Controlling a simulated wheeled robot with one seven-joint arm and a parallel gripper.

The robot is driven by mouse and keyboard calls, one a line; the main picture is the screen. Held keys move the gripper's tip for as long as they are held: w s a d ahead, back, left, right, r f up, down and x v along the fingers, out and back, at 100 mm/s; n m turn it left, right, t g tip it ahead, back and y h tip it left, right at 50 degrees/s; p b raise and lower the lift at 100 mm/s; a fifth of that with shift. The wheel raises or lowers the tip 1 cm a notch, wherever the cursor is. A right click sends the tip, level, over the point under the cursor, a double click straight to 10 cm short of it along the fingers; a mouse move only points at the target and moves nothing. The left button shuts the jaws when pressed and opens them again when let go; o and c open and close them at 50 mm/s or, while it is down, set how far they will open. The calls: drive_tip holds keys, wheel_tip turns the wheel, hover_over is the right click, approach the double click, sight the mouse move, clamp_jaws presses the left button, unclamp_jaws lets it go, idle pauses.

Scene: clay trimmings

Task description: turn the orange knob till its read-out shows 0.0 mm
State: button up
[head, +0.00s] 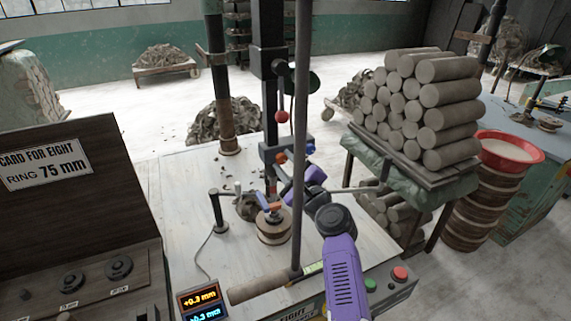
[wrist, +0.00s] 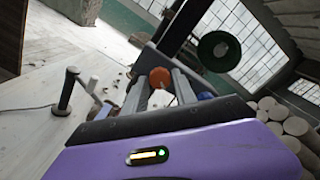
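The orange knob (head: 281,157) sits on the front of the dark upright post in the head view, left of a blue knob (head: 310,146). The read-out box (head: 200,301) at the bottom left shows +0.3 mm in orange; the blue line below looks like -0.3 mm. My gripper (wrist: 161,84) is open, its two grey fingers pointing at the orange knob (wrist: 160,77), which shows between the fingertips in the wrist view. I cannot tell whether they touch it. The blue knob (wrist: 206,96) is just right of the right finger. In the head view my purple wrist partly hides the fingers.
A thin upright rod (head: 300,130) stands in front of the post. A red ball (head: 281,116) hangs above the orange knob. A round wooden block (head: 273,228) is on the pale bench below. Stacked clay rolls (head: 420,105) stand to the right.

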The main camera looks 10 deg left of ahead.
clamp_jaws()
drive_tip(key=n+b, duration=0.2)
drive_tip(key=n, duration=0.1)
drive_tip(key=shift+f, duration=0.2)
drive_tip(key=n+b, duration=0.4)
drive_tip(key=shift+n, duration=0.3)
drive_tip(key=n+b, duration=0.4)
drive_tip(key=n, duration=0.1)
drive_tip(key=shift+r+n+b, duration=0.15)
drive_tip(key=shift+n+b, duration=0.75)
drive_tip(key=shift+n, duration=0.2)
